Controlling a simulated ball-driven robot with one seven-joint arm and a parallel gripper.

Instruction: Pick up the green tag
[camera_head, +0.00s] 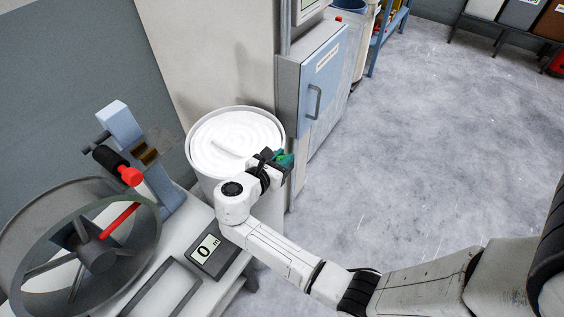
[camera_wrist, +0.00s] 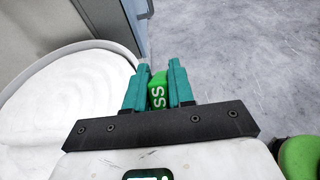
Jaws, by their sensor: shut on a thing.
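The green tag (camera_wrist: 158,90) is between the two teal fingers of my gripper (camera_wrist: 158,88) in the wrist view. White letters show on its face, and the fingers press on it from both sides. In the head view my gripper (camera_head: 284,159) is by the right rim of a white round can, and the tag is too small there to tell from the fingers. In the wrist view the tag is over the can's edge and the grey floor, with nothing seen touching it but the fingers.
The white can (camera_head: 236,113) holds coiled white sliver. A blue-doored cabinet (camera_head: 322,90) stands behind it. A wheel machine (camera_head: 92,250) and a bench with a digital scale (camera_head: 212,250) are at left. The floor (camera_head: 440,130) at right is clear.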

